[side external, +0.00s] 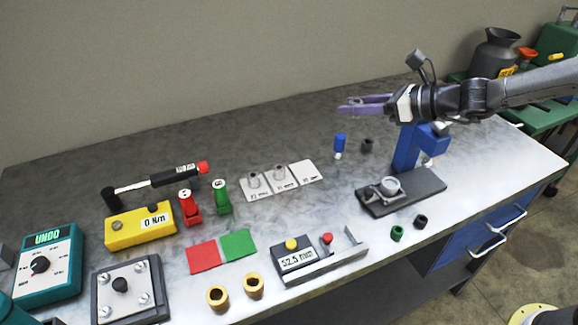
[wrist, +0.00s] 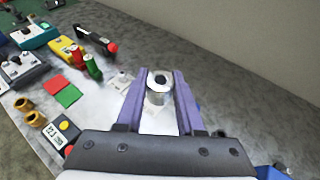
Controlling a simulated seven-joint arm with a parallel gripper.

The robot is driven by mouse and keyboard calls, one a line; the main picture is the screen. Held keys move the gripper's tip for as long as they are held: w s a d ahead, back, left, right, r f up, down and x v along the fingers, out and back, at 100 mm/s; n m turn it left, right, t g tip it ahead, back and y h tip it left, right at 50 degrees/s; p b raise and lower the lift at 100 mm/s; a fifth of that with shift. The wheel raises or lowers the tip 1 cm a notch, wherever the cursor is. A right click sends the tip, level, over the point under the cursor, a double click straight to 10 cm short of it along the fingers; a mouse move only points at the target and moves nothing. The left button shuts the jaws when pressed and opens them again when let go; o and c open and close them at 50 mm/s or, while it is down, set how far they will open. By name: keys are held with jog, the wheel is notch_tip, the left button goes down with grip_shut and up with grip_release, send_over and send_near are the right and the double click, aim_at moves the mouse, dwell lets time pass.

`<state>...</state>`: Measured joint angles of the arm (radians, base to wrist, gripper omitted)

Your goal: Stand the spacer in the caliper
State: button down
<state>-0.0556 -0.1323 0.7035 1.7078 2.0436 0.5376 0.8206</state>
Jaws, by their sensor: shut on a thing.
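My gripper (side external: 345,107) is raised above the back of the bench, its purple fingers pointing left. In the wrist view the gripper (wrist: 159,74) is shut on a grey metal spacer (wrist: 158,97), a short cylinder with a dark hole in its top. I cannot make the held spacer out in the side view. The caliper (side external: 295,258) sits at the bench's front, well away from the gripper. It has a 52.5 mm display, a yellow and a red button, and a rail with an upright jaw (side external: 350,237) at its right. The caliper also shows in the wrist view (wrist: 66,131).
A white card (side external: 310,171) carries two grey cylinders; its right spot is empty. Red and green squares (side external: 203,255) and brass rings (side external: 217,297) lie left of the caliper. A blue-posted stand (side external: 405,150) is at right. A blue-and-white piece (side external: 339,144) stands below the gripper.

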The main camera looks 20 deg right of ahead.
notch_tip(320, 180, down, 8)
jog(key=w+a+f, duration=0.1)
jog(key=w+a, duration=0.1)
jog(key=w, duration=0.1)
send_over(294, 157)
jog(key=f, duration=0.8)
jog(key=shift+s+d+f, duration=0.15)
jog(key=shift+s+d, duration=0.05)
jog(key=shift+s, duration=0.2)
jog(key=shift+w+a+f, duration=0.1)
jog(key=shift+w+f, duration=0.3)
jog(key=shift+f, duration=0.15)
jog(key=shift+w+f, duration=0.1)
jog(key=shift+f, duration=1.45)
jog(key=shift+f, duration=0.1)
jog(key=shift+f, duration=0.1)
jog(key=c, duration=0.5)
grip_release()
